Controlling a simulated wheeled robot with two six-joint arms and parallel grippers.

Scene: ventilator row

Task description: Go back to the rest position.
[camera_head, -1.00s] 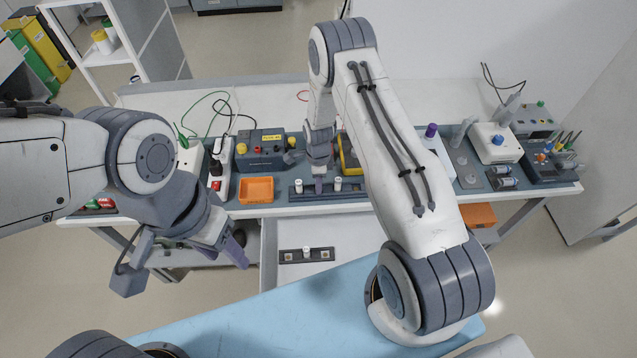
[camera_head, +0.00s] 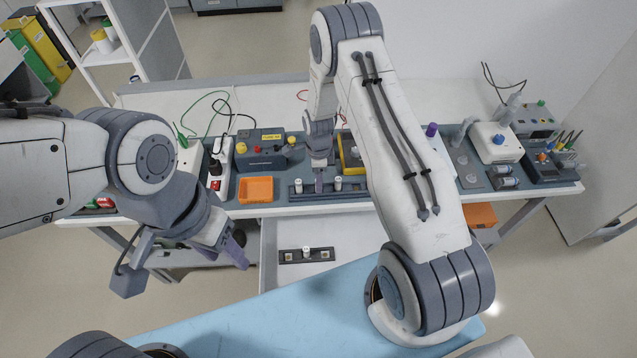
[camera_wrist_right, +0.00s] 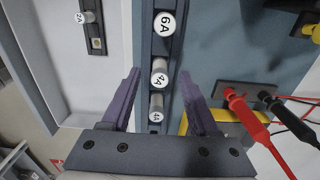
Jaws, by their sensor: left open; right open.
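My right gripper (camera_head: 319,185) is open above the dark rail (camera_head: 355,194) at the table's front edge. In the right wrist view its purple fingers (camera_wrist_right: 160,95) are spread, with nothing held between them. Below them the rail (camera_wrist_right: 158,45) bears three upright white cylinders, marked 6A (camera_wrist_right: 165,24), 2A (camera_wrist_right: 159,73) and 4A (camera_wrist_right: 156,105). In the head view two cylinders (camera_head: 298,186) (camera_head: 338,184) show; the gripper hides the middle. My left gripper (camera_head: 238,248) is open and empty, low in front of the table at left.
An open drawer (camera_head: 350,233) below the table holds a small dark holder (camera_head: 320,255) with one white cylinder (camera_head: 306,252). An orange tray (camera_head: 256,190), a power strip (camera_head: 216,170) and a yellow-trimmed box (camera_head: 350,155) stand near the rail. Probe leads (camera_wrist_right: 245,112) lie at right.

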